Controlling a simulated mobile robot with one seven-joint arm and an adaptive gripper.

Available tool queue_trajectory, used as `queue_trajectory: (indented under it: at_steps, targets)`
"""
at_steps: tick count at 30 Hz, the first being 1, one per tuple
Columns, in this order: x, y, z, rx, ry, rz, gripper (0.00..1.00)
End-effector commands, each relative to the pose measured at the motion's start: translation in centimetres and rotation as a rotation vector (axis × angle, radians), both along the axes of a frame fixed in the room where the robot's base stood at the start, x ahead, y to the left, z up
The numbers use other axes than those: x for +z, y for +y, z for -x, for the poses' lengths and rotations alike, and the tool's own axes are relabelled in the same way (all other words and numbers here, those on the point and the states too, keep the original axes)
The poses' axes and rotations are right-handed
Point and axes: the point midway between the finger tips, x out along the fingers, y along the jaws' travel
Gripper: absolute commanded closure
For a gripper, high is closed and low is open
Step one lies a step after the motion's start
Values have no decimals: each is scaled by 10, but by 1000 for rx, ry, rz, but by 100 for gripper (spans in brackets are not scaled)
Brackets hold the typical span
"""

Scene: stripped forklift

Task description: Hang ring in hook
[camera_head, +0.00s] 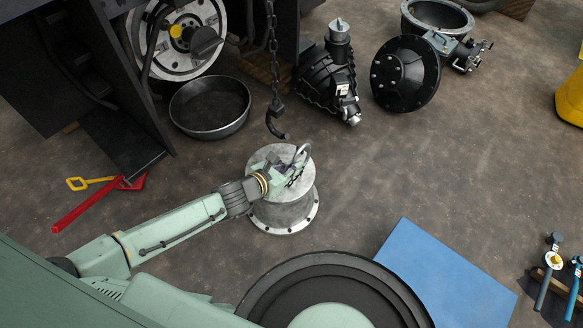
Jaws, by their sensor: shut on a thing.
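A black hook (277,128) hangs at the end of a dark chain (271,45) near the upper middle of the head view. My gripper (292,175) is below the hook, over a grey metal cylinder (285,212) with a bolted bottom flange. It is shut on a grey ring (303,152), whose curved top stands up beside the fingers. The ring is apart from the hook in the picture, below and to its right. The fingers are small and partly hidden by the wrist. I cannot tell whether the ring is joined to the cylinder's top.
A black round pan (210,106) lies left of the chain, before the forklift wheel (185,38). Dark machine parts (328,80) and a black disc-shaped housing (405,73) stand right of it.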

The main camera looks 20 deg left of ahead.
Motion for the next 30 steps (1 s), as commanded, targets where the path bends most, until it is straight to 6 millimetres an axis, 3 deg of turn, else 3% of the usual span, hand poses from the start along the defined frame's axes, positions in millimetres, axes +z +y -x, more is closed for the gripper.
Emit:
queue_trajectory:
  at_steps: [12,25,30]
  targets:
    - [35,-1,0,-2,-1,-1,100]
    - [36,1,-1,0,-1,0,100]
    - [34,11,-4,-1,-1,-3,100]
